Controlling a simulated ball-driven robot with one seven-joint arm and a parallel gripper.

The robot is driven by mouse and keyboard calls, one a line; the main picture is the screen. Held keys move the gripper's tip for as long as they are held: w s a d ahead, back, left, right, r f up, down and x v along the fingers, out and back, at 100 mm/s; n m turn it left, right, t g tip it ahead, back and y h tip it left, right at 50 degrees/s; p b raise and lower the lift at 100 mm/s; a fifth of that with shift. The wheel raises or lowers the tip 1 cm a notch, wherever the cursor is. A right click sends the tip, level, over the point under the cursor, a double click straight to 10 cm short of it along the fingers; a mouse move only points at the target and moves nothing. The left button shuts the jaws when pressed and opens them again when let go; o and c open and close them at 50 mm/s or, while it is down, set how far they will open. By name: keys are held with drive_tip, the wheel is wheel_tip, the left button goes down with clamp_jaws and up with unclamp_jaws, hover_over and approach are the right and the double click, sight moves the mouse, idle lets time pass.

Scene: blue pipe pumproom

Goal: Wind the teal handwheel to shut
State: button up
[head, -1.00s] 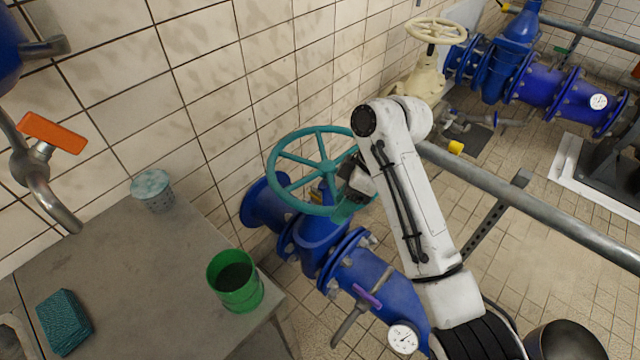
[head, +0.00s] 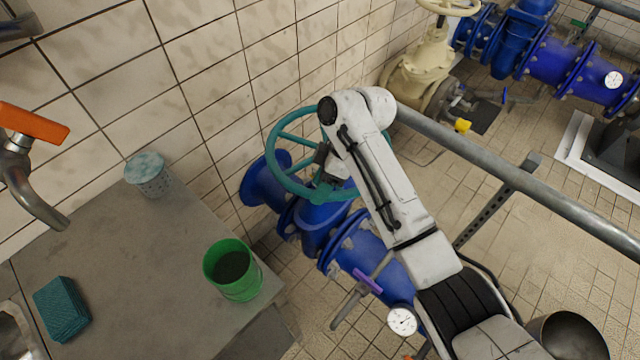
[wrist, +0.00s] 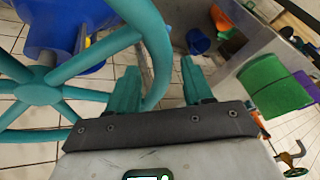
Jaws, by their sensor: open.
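The teal handwheel (head: 283,180) sits on top of a blue valve body (head: 318,228) by the tiled wall in the head view. My arm covers its right part and most of its middle. In the wrist view its hub and spokes (wrist: 38,95) are at the left, and its rim curves down between my fingers. My gripper (wrist: 158,72) is open, with one teal finger on each side of the rim. I cannot tell whether either finger touches it. In the head view my gripper (head: 328,163) is partly hidden behind my own arm.
A purple-handled lever (head: 367,281) and a gauge (head: 402,320) are below the wheel. A grey pipe (head: 500,172) runs along the right.

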drive_tip(key=shift+s+a+f, duration=0.1)
drive_tip(key=shift+a+f, duration=0.05)
drive_tip(key=shift+f, duration=0.2)
drive_tip(key=shift+c, duration=0.2)
clamp_jaws()
